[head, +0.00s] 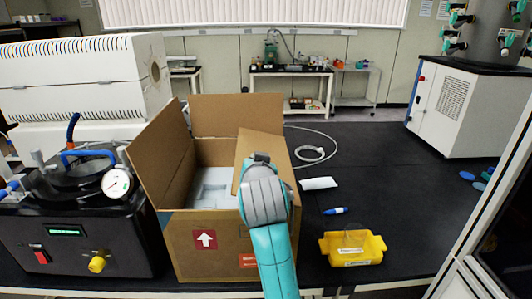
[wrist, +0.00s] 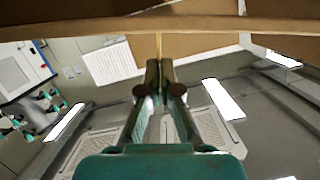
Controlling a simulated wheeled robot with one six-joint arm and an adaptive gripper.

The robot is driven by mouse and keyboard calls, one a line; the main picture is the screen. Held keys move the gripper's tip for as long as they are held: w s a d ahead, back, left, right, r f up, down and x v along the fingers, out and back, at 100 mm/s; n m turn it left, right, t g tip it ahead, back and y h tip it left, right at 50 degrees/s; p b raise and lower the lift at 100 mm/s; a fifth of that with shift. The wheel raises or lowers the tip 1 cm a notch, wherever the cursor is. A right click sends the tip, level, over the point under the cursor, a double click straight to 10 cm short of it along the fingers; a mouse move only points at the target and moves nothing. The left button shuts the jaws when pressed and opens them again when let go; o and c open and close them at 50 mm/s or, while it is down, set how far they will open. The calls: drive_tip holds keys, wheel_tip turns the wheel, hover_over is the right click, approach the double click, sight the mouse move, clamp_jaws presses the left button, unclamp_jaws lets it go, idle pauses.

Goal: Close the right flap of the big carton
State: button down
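The big carton (head: 212,243) stands open on the dark bench in the head view, with white packing (head: 211,188) inside. Its right flap (head: 258,143) leans inward over the right side of the opening, partly hidden behind my arm. The left flap (head: 158,152) and back flap (head: 236,115) stand up. Cardboard (wrist: 205,25) spans the top of that view, just beyond the fingertips. Whether they touch it I cannot tell. In the head view my wrist hides the fingers.
A black device with a gauge (head: 117,183) stands close at the carton's left. A yellow tray (head: 353,249), a blue pen (head: 335,211) and a white item (head: 319,183) lie to the right. A cable (head: 310,154) lies behind. The bench further right is mostly clear.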

drive_tip(key=shift+a+f+n+h, duration=0.2)
drive_tip(key=shift+a+f+n, duration=0.3)
drive_tip(key=shift+f, duration=0.25)
drive_tip(key=shift+a+f+n+h, duration=0.2)
drive_tip(key=shift+a+f+n, duration=0.2)
drive_tip(key=shift+f+n, duration=0.3)
